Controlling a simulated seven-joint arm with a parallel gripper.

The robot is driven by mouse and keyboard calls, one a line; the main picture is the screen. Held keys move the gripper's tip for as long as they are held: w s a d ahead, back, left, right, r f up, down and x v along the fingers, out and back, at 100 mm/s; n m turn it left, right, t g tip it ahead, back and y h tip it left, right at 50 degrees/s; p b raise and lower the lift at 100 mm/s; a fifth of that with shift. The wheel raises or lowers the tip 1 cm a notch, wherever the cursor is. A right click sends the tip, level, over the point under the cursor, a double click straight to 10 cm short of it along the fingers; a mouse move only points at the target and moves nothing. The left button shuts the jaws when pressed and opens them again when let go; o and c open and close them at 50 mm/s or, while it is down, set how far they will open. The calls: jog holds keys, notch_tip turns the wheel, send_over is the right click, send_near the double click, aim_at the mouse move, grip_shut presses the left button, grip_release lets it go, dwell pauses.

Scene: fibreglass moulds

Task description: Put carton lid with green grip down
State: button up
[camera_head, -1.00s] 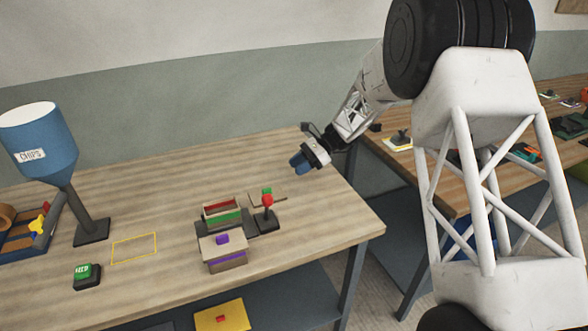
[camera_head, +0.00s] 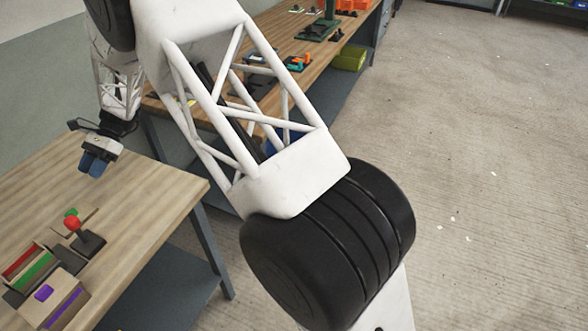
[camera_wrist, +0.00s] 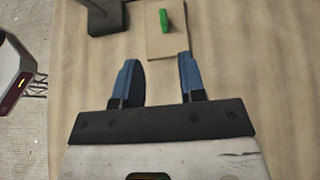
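The carton lid, a flat tan square, lies on the wooden table in the wrist view (camera_wrist: 152,42), with its upright green grip (camera_wrist: 165,18) near the top edge. In the head view the green grip (camera_head: 71,212) shows behind the red-knobbed lever, which partly hides the lid. My gripper (camera_wrist: 157,78) has its two blue fingers spread wide with nothing between them. The fingers point toward the lid's near edge, apart from the grip. In the head view my gripper (camera_head: 95,164) hangs above the table, beyond the lid.
A lever with a red knob (camera_head: 73,224) stands on a dark base close to the lid. Nearer are an open carton with red and green bands (camera_head: 32,264) and a carton with a purple grip (camera_head: 43,293). The table to their right is clear.

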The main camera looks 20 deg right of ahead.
jog(key=s+d+r+n+t+h, duration=0.1)
jog(key=s+d+r+t, duration=0.1)
jog(key=s+d+r, duration=0.55)
jog(key=s+d+r+n+t+h, duration=0.2)
jog(key=s+d+r, duration=0.15)
jog(key=d, duration=0.75)
jog(key=s+d+r+n+t+h, duration=0.1)
jog(key=s+d+r+t, duration=0.1)
jog(key=s+d+r, duration=0.6)
jog(key=s+d+n+t+h, duration=0.4)
jog(key=s+d+t, duration=0.1)
jog(key=s+d, duration=1.7)
jog(key=shift+s+d+f+n+h, duration=0.15)
jog(key=shift+s+f+n+h, duration=0.2)
jog(key=shift+s+n+h, duration=0.05)
